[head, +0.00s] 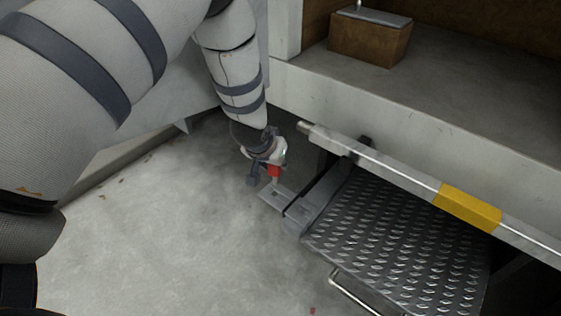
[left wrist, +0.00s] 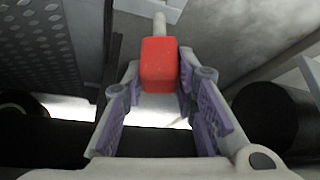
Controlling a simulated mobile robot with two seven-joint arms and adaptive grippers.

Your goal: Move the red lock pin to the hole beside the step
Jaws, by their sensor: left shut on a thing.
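The red lock pin (head: 274,171) is between the fingers of my left gripper (head: 266,171), over a grey metal bracket (head: 272,197) beside the step. In the left wrist view, the fingers of the left gripper (left wrist: 160,68) are on both sides of the red block of the pin (left wrist: 159,66). Its pale shaft points toward the light bracket plate (left wrist: 150,8). Whether the shaft's end is in a hole or only above the plate cannot be told. The step (head: 395,245) is a dark diamond-plate tread right of the bracket. My right gripper is not in view.
A grey bar with a yellow band (head: 468,206) runs above the step along the truck bed's edge. A brown box (head: 370,38) stands on the bed (head: 450,85). A metal rod handle (head: 352,293) shows at the step's front. The concrete floor (head: 170,230) left of the step is clear.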

